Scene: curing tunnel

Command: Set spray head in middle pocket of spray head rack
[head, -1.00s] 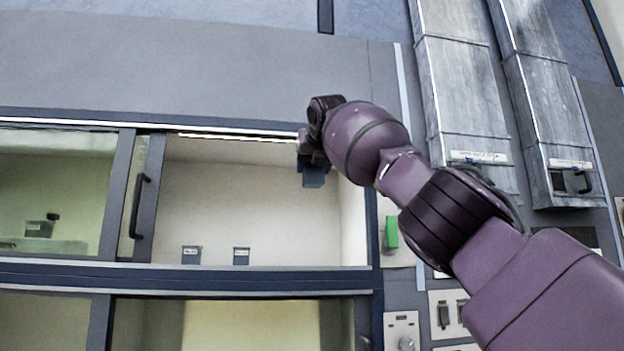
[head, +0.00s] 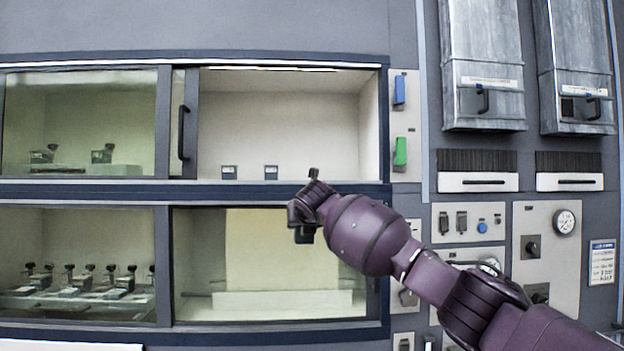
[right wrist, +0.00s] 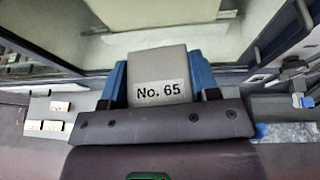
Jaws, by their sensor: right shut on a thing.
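My right gripper (head: 303,226) hangs in front of the cabinet, near the lower right bay's upper edge. In the right wrist view, its blue fingers are shut on a grey block (right wrist: 158,65) labelled "No. 65". In the head view the held piece is hard to make out. Several small grey pieces with dark knobs (head: 124,281) stand in a row in the lower left bay, behind glass. Two similar ones (head: 103,155) stand in the upper left bay on a pale base (head: 110,169). I cannot tell which fixture is the spray head rack. My left gripper is not in view.
The upper right bay is open, with two small labelled dark tags (head: 270,172) at its front. The lower right bay holds a pale ledge (head: 290,303). A dark door handle (head: 183,132), blue and green switches (head: 400,151) and metal ducts (head: 480,60) flank the bays.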

